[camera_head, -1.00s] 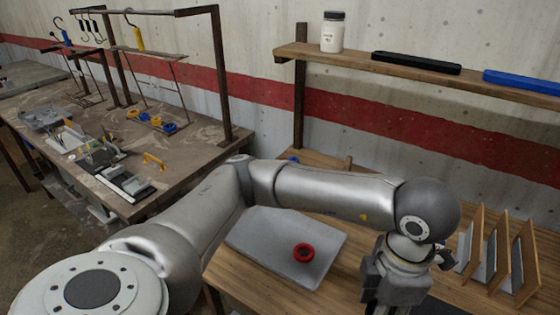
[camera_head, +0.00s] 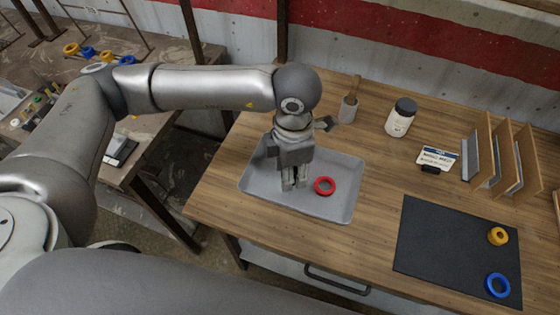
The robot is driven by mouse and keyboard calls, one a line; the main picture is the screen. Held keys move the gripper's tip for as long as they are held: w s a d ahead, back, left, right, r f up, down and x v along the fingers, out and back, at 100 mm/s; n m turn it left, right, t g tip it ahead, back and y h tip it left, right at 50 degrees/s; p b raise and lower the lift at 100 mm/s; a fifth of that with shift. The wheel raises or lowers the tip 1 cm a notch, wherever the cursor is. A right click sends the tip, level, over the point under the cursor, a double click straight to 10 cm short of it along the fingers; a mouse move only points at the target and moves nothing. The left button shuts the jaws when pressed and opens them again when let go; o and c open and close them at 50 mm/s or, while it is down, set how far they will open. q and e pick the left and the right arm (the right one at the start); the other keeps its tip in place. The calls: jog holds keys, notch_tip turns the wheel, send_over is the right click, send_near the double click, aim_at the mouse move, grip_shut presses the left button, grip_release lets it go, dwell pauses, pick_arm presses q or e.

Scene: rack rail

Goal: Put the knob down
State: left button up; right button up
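My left gripper (camera_head: 295,186) points down over the grey tray (camera_head: 342,206) on the wooden table. Its two fingers look close together; whether they are open, shut or pinching something small is unclear. No knob can be made out between them. A red ring-shaped piece (camera_head: 325,186), possibly a knob, lies on the tray just right of the fingers and looks apart from them. A yellow ring (camera_head: 498,236) and a blue ring (camera_head: 497,285) lie on a black mat (camera_head: 430,240) at the right. My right gripper is not in view.
Behind the tray stand a grey holder with a wooden handle (camera_head: 348,106) and a white jar (camera_head: 399,118) with a dark lid. A label card (camera_head: 437,158) and upright wooden dividers (camera_head: 505,155) are at the right. Bare table lies between tray and mat.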

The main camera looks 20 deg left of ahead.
pick_arm(q)
jog(key=w+a+f, duration=0.1)
jog(key=f, duration=0.1)
jog(key=w+a+f+p, duration=0.1)
jog(key=w+f, duration=0.1)
jog(key=w+a+f+p, duration=0.1)
jog(key=w+a+f, duration=0.1)
jog(key=shift+w, duration=0.25)
jog(key=shift+w+a+f, duration=0.1)
jog(key=shift+w+f, duration=0.05)
jog(key=shift+f, duration=0.1)
notch_tip(320, 180, down, 3)
jog(key=shift+w+a+r+p, duration=0.1)
jog(key=shift+a+p, duration=0.05)
jog(key=shift+p, duration=1.05)
jog(key=shift+f, duration=0.6)
jog(key=o, duration=1)
jog(key=shift+o, duration=0.2)
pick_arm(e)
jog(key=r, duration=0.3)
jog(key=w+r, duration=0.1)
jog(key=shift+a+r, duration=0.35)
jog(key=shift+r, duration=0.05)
